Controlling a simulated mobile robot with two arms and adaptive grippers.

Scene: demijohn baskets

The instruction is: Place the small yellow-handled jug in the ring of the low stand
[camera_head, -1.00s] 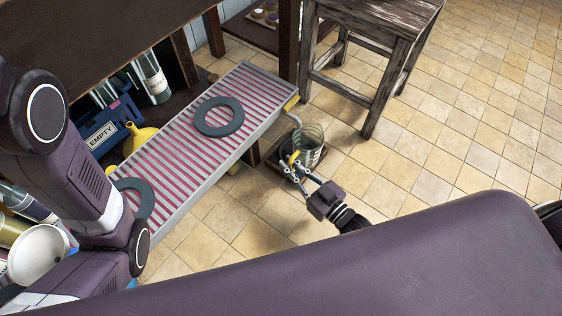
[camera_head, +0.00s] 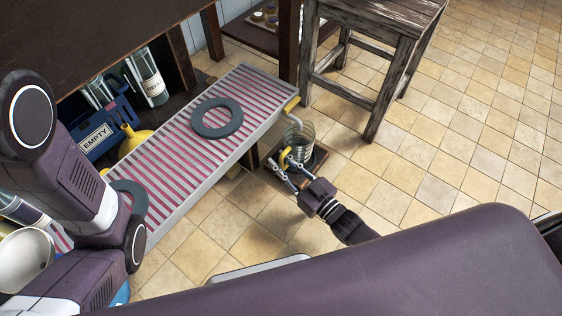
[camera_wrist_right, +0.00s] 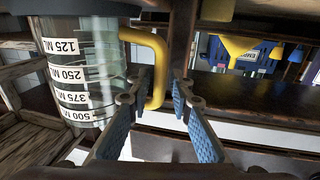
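The small clear jug (camera_head: 300,134) with a yellow handle is near the right end of the slatted low stand. My right gripper (camera_head: 284,163) has its fingers on either side of the handle and appears closed on it. The right wrist view shows the jug (camera_wrist_right: 88,75) upside down in the picture, with ML labels, and its yellow handle (camera_wrist_right: 157,60) between the fingertips (camera_wrist_right: 160,88). The low stand (camera_head: 188,150) carries a grey ring (camera_head: 217,118) with an empty centre. A second grey ring (camera_head: 133,194) is partly hidden by my left arm. My left gripper is out of view.
A dark square base (camera_head: 316,160) lies on the floor by the jug. A wooden stool (camera_head: 385,60) stands behind, to the right. A yellow funnel (camera_head: 135,139) and a blue EMPTY crate (camera_head: 100,130) are left of the stand. The tiled floor at right is clear.

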